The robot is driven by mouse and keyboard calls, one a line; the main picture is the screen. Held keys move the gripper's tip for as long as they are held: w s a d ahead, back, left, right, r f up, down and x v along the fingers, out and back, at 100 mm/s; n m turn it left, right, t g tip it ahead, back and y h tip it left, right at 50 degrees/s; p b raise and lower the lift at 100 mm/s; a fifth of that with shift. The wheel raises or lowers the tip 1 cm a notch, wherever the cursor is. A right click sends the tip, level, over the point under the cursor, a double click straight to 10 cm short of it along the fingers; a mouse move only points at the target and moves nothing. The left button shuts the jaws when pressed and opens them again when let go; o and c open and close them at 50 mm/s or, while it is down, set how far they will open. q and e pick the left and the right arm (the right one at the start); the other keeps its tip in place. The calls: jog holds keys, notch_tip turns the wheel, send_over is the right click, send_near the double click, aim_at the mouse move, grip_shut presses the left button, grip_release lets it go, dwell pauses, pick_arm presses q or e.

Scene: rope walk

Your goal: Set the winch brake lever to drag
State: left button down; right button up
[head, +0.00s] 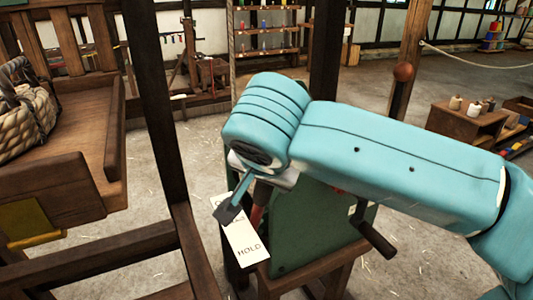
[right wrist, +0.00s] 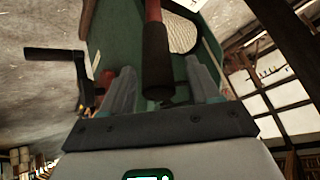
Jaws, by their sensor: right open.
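The winch has a green body (head: 315,232) on a wooden stand, below my right arm in the head view. A white label plate (head: 243,238) on its left side reads "HOLD" at the near end; the far lettering is mostly covered. The brake lever shows a red part (head: 257,216) under my right wrist; in the right wrist view its dark grip (right wrist: 156,62) stands between my fingers. My right gripper (right wrist: 160,82) is open around the grip, with gaps on both sides. The head view mostly hides these fingers. My left gripper is out of view.
A dark crank handle (head: 377,240) sticks out right of the winch. Dark timber posts (head: 160,110) stand close on the left, by a wooden bench with a coiled rope basket (head: 22,120). A low wooden crate (head: 465,118) stands back right. Floor between is clear.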

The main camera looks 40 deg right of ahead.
jog(key=p+v, duration=0.3)
jog(key=v, duration=1)
jog(key=shift+s+r, duration=0.2)
